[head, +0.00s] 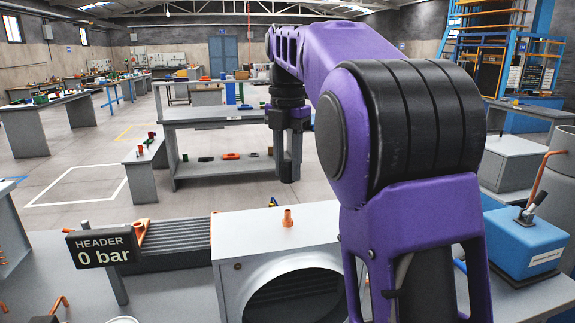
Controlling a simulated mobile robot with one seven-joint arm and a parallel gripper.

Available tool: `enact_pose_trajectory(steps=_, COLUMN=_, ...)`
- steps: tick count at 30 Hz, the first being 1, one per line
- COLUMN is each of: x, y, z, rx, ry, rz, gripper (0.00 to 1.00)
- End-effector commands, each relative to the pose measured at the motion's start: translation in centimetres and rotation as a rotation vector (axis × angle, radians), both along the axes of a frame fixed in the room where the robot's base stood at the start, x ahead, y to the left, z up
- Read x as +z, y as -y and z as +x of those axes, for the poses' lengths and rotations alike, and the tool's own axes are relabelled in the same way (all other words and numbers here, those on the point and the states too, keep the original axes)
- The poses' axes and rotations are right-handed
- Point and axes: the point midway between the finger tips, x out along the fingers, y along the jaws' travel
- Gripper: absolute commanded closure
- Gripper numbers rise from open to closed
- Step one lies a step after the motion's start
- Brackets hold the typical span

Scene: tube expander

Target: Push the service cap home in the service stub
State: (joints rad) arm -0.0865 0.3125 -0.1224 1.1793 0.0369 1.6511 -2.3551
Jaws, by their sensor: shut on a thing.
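A short copper-coloured stub (287,218) stands upright on top of the white housing (255,232), near the middle of the picture; I take it to be the service stub. My gripper (289,172) is above and a little behind it in the picture, pointing down, clear of the housing. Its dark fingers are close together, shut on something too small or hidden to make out. I cannot pick out the service cap as a separate thing.
A black sign (103,246) reading "HEADER 0 bar" stands at the left beside a dark finned block (178,243). A blue box (525,245) with a lever is at the right. My purple arm hides the housing's right side. Grey benches (215,116) stand behind.

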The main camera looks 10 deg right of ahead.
Motion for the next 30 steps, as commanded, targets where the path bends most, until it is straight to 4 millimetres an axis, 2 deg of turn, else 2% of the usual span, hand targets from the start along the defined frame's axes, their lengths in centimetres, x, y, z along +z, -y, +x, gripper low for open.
enact_pose_trajectory(steps=5, x=0.0, y=0.0, z=0.0, rx=0.02, ry=0.001, rz=0.0, gripper=1.0)
enact_pose_trajectory(steps=10, x=0.1, y=0.0, z=-0.1, rx=0.148, ry=0.01, rz=-0.002, gripper=1.0)
enact_pose_trajectory(steps=21, x=-3.8, y=0.0, z=-0.1, rx=0.162, ry=0.01, rz=-0.003, gripper=1.0)
enact_pose_trajectory(steps=30, x=-5.4, y=0.0, z=-0.1, rx=0.161, ry=0.01, rz=-0.003, gripper=1.0)
